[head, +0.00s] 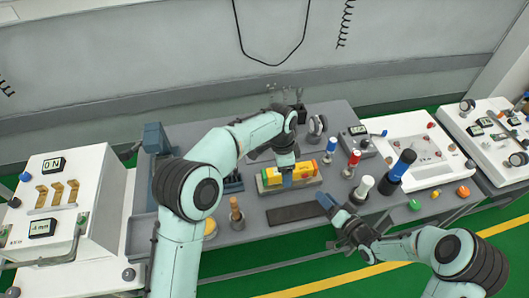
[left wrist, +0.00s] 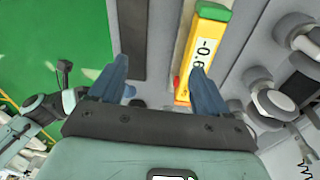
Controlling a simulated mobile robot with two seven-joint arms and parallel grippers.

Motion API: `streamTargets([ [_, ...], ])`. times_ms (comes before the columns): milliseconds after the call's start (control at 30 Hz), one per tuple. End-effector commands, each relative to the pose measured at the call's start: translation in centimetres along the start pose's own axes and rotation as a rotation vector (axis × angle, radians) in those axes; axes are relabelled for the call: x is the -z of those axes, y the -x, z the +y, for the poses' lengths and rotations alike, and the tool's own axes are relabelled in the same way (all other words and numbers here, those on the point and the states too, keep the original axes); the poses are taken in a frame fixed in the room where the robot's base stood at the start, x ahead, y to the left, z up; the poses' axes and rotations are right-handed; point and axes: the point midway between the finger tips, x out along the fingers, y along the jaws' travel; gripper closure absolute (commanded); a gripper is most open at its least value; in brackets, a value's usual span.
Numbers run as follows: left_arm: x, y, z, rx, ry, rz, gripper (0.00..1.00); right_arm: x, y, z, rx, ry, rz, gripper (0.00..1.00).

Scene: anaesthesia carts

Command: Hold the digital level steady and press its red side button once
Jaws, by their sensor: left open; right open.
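The digital level (head: 304,170) is a yellow bar lying on a pale block on the grey bench in the head view. In the left wrist view the level (left wrist: 204,42) shows a dark-on-white readout, a green end and a small red part (left wrist: 177,85) by its edge. My left gripper (left wrist: 158,82) is open and empty; one finger overlaps the level in that view, the other is clear of it. In the head view my left gripper (head: 287,176) hides part of the level. My right gripper (head: 335,207) is open and empty, low to the right of the level.
A dark strip (head: 297,213) lies in front of the level. Upright handles stand to the right, a white one (head: 362,188) and a blue-black one (head: 398,172). A wooden-handled tool (head: 236,215) stands left. White consoles (head: 62,178) flank the bench.

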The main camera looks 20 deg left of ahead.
Motion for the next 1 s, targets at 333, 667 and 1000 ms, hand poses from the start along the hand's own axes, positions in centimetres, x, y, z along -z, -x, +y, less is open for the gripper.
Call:
streamTargets([
  [333, -5.0, 2.5, -5.5, 0.071, 0.073, -0.089, 0.23, 0.0, 0.0, 0.0, 0.0, 0.0, 0.0, 0.57],
  [667, -5.7, -2.5, -5.9, 0.068, 0.076, -0.093, 0.23, 0.0, 0.0, 0.0, 0.0, 0.0, 0.0, 0.57],
  [1000, -6.2, -8.5, -6.3, 0.071, 0.076, -0.09, 0.23, 0.0, 0.0, 0.0, 0.0, 0.0, 0.0, 0.57],
])
